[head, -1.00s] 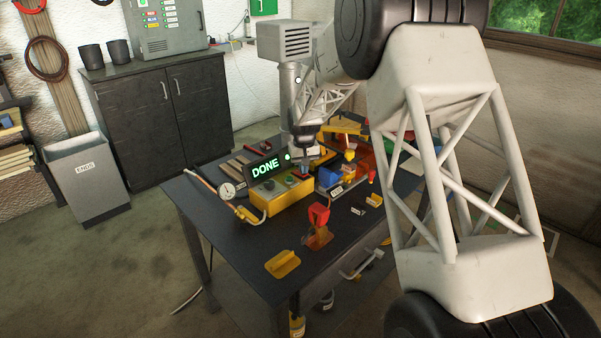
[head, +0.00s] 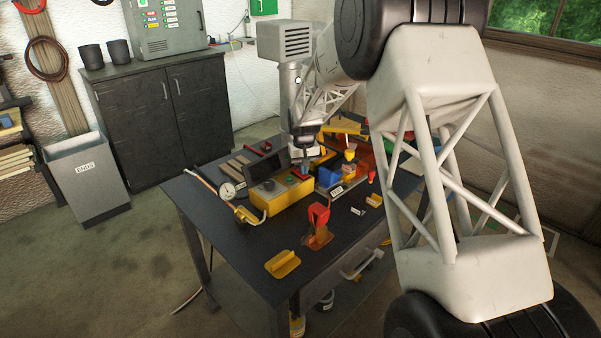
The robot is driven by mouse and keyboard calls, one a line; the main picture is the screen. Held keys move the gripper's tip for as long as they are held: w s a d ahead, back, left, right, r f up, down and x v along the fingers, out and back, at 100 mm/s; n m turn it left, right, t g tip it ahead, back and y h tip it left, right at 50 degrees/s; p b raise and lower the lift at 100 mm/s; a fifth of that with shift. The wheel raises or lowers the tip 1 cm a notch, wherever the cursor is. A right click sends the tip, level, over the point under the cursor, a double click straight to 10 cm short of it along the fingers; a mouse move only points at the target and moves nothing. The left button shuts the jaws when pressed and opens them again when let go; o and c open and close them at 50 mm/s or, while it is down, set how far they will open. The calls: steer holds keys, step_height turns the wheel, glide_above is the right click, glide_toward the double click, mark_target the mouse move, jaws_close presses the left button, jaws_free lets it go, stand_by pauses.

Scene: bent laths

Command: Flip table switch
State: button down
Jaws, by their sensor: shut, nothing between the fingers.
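A yellow control box (head: 285,195) sits on the dark workbench (head: 240,240), with a dark display panel (head: 266,164) at its back. The display is blank. A small round knob (head: 269,185) shows on the box's top. My gripper (head: 304,168) is shut and empty, pointing down over the right end of the box. A small red part (head: 302,175) shows just below the fingertips. I cannot tell whether the fingers touch it, or which part is the switch.
A pipe with a gauge (head: 228,190) lies left of the box. The bench's front left is clear.

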steer(key=shift+r, duration=3.25)
steer(key=shift+s+d+r, duration=0.1)
steer(key=shift+s+r, duration=0.05)
steer(key=s+d+r, duration=0.4)
steer(key=s+r, duration=0.1)
steer(key=s, duration=0.3)
steer(key=s+d+r+m+t, duration=0.1)
steer(key=s+d+r, duration=0.35)
steer(key=s, duration=0.35)
steer(key=s+d+r, duration=0.3)
steer(key=s+r, duration=0.2)
steer(key=s, duration=0.3)
steer(key=s+d+f+m, duration=0.1)
steer(key=s+d, duration=0.2)
steer(key=s, duration=1.3)
steer(key=s+d+f+m+t, duration=0.1)
steer(key=s+d, duration=0.3)
steer(key=s, duration=1.2)
steer(key=shift+s+d+t, duration=0.2)
steer(key=shift+s+t, duration=0.1)
steer(key=shift+s, duration=0.1)
steer(key=shift+w, duration=0.1)
